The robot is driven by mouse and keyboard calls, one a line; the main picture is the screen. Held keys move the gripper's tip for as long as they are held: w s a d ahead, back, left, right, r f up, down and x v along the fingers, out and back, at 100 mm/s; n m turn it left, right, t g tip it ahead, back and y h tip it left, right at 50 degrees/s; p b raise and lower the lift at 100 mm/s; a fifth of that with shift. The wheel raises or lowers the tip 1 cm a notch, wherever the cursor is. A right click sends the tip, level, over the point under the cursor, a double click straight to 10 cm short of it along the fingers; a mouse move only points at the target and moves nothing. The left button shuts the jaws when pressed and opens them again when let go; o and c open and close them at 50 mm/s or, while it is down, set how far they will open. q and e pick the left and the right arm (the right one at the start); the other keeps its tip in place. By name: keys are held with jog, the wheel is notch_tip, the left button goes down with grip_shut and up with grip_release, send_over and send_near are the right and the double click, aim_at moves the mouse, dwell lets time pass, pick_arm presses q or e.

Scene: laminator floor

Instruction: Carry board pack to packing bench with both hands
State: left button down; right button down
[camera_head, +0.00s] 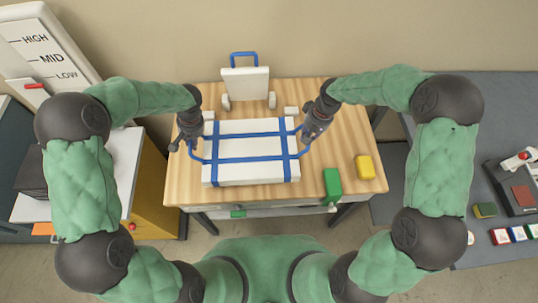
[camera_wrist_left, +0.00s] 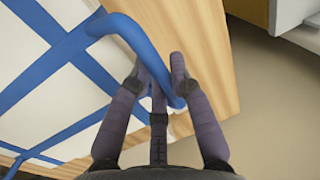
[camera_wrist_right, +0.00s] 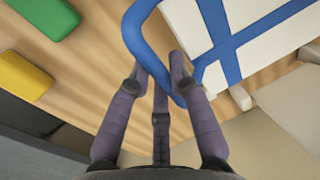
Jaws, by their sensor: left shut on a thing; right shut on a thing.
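The board pack (camera_head: 250,150) is a white block with crossing blue straps and a blue loop handle at each end. It lies on or just above the wooden packing bench (camera_head: 355,195); I cannot tell if it touches. My left gripper (camera_head: 190,142) is at the pack's left end, shut on the left blue handle (camera_wrist_left: 135,40). My right gripper (camera_head: 303,138) is at the right end, shut on the right blue handle (camera_wrist_right: 140,40). The fingers hide part of each handle.
A white trolley-like item with a blue handle (camera_head: 245,85) stands behind the pack. A green block (camera_head: 332,184) and a yellow block (camera_head: 364,167) sit on the bench's right side. A grey table (camera_head: 440,100) stands at right, a white-topped yellow cabinet (camera_head: 155,190) at left.

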pick_arm(q)
jog(key=shift+f, duration=0.1)
pick_arm(e)
jog(key=shift+f, duration=0.15)
